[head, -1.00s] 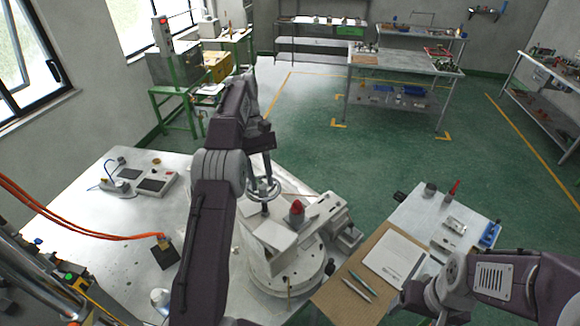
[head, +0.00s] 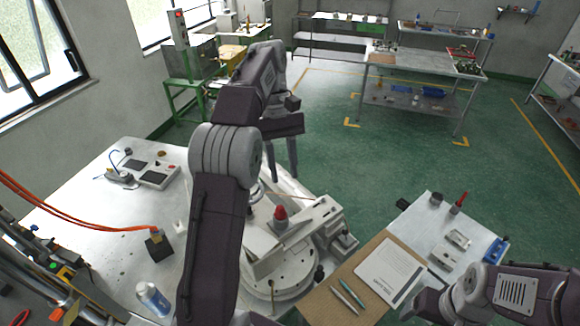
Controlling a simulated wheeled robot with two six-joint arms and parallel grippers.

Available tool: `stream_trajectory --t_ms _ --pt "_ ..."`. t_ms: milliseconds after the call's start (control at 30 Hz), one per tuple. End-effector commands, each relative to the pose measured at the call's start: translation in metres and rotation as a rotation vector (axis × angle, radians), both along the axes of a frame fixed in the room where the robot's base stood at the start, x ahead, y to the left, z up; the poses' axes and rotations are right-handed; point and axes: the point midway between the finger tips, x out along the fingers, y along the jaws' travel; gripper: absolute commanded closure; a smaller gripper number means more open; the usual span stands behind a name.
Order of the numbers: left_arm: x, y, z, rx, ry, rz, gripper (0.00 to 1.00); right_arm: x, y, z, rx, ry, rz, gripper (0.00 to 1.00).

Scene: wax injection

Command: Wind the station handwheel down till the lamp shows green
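My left gripper (head: 280,170) hangs with its fingers pointing down, beyond and above the white round station (head: 285,285) on the left bench. Its two fingers are apart with nothing between them. The handwheel (head: 256,192) is mostly hidden behind my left arm; only a bit of its rim shows. The gripper appears clear of it, up and to the right in the picture. A red dome lamp (head: 280,212) stands on the station and looks red; no green shows on it. My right arm is at the lower right, and its fingers cannot be made out.
The white bench (head: 110,225) holds a grey device (head: 150,175), a dark block (head: 158,247) and a bottle (head: 153,298). A side table (head: 440,215) at right carries a clipboard sheet (head: 388,270), pens and small parts. Green floor (head: 345,165) lies open beyond.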

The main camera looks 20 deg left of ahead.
Motion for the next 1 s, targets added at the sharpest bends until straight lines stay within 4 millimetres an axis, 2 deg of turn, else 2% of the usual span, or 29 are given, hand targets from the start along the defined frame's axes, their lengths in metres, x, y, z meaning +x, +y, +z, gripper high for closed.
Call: stream_trajectory --t_ms 100,167,233,333,400,500,567,667,867,1000 --pt "0.0 0.0 0.0 0.0 0.0 0.0 0.68 0.0 0.0 0.0 0.0 0.0 0.0 0.18" --pt "0.0 0.004 -0.004 0.007 -0.01 0.002 0.55 0.0 0.0 -0.005 0.0 0.0 0.0 0.18" --pt "0.002 0.025 -0.02 0.05 -0.074 0.009 0.55 0.0 0.0 -0.03 0.0 0.0 0.0 0.18" --pt "0.003 0.072 -0.034 0.155 -0.198 0.013 0.55 -0.001 0.0 -0.065 0.0 0.001 0.0 0.18" --pt "0.001 0.097 -0.033 0.22 -0.257 0.01 0.55 -0.001 0.0 -0.077 0.0 0.001 0.0 0.18" --pt "-0.001 0.113 -0.026 0.265 -0.291 0.005 0.55 -0.001 0.0 -0.078 0.0 0.001 0.0 0.18" --pt "-0.001 0.114 -0.023 0.268 -0.293 0.003 0.55 -0.001 0.0 -0.075 0.0 0.0 0.0 0.18" --pt "-0.001 0.113 -0.031 0.265 -0.289 0.002 0.55 0.0 0.0 -0.079 0.0 0.0 0.0 0.18" --pt "-0.003 0.113 -0.073 0.263 -0.287 0.003 0.55 -0.001 0.0 -0.092 0.0 0.0 0.0 0.18" --pt "-0.003 0.112 -0.096 0.262 -0.286 0.003 0.55 -0.001 0.0 -0.092 0.0 0.0 0.0 0.18"
